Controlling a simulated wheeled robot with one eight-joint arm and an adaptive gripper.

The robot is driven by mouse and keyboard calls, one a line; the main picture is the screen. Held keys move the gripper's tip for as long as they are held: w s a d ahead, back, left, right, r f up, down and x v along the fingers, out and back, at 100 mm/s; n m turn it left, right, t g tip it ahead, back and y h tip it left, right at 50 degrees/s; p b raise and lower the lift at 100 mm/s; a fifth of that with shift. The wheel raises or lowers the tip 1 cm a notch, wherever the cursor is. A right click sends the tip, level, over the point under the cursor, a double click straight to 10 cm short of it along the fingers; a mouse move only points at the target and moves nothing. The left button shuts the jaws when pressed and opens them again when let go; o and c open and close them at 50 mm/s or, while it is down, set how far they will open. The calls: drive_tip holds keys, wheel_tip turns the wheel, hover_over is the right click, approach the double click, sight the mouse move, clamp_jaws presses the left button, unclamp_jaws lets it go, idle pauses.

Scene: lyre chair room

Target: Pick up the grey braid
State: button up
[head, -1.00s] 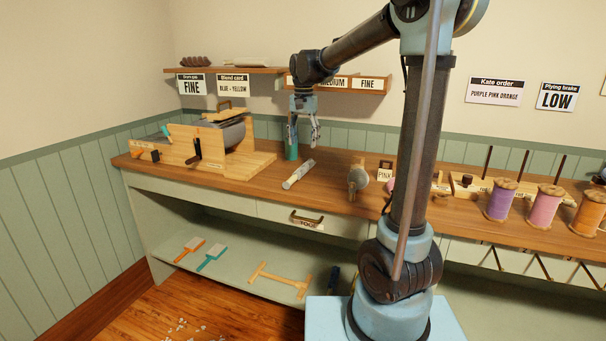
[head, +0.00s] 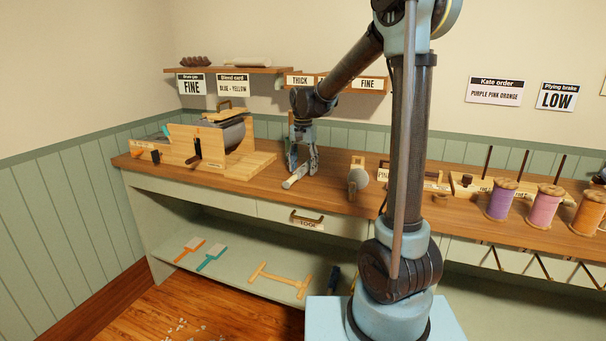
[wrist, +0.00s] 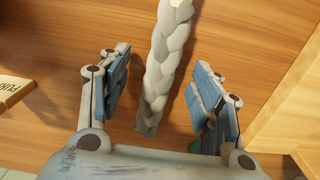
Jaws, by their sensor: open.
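The grey braid (wrist: 170,60) is a pale plaited length lying on the wooden bench top. In the wrist view it runs lengthwise between the two open fingers of my gripper (wrist: 158,70), with gaps on both sides. In the head view my gripper (head: 303,167) is low over the bench, and one end of the braid (head: 291,182) shows in front of the fingers. The rest of it is partly hidden by the gripper.
A wooden carder (head: 222,150) stands left of my gripper. A grey-headed tool (head: 358,180) lies to the right. Purple (head: 501,202), pink (head: 543,206) and orange (head: 590,212) spools stand farther right. A small lettered wooden block (wrist: 14,92) is at the wrist view's left.

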drive_tip(key=c, duration=1.2)
drive_tip(key=shift+o, duration=0.2)
